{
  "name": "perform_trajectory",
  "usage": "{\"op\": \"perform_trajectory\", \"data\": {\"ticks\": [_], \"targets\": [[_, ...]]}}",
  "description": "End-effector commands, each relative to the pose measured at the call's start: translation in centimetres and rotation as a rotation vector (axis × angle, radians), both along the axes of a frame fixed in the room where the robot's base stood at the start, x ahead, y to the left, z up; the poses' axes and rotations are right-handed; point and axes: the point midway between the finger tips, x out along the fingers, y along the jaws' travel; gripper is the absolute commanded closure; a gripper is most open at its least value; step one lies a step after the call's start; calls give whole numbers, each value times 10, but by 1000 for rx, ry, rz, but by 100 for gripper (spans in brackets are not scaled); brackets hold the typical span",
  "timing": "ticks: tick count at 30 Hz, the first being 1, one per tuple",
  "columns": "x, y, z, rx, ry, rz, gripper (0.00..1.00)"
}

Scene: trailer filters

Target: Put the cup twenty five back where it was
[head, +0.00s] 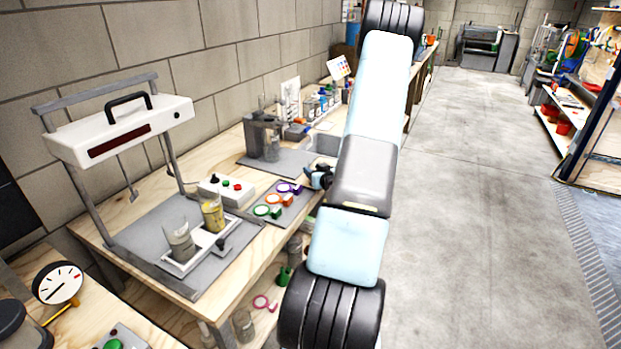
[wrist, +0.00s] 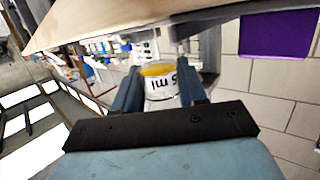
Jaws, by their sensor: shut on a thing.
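My gripper (wrist: 160,86) is shut on a white cup (wrist: 160,90) with a yellow top or contents in the wrist view. The cup sits between the two blue-grey fingers, and dark lettering ending in "ml" shows on it; the full number is not readable. In the head view my gripper (head: 319,176) is small and dark at the bench's right edge, and I cannot make out the held cup there.
Colored rings (head: 268,209) lie on a grey mat right of the tray, near a white button box (head: 226,190). A grey rack (head: 262,137) and several bottles (head: 312,105) stand farther back. A dial gauge (head: 58,284) is front left. The floor (head: 470,200) at right is clear.

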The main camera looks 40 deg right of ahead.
Motion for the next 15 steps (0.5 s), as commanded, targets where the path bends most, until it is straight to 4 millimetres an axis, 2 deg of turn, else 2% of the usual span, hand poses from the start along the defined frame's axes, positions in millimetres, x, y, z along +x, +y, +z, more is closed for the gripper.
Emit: {"op": "perform_trajectory", "data": {"ticks": [9, 15], "targets": [[4, 1, -30, 2, 0, 6, 88], [5, 3, -36, 1, -1, 10, 88]]}}
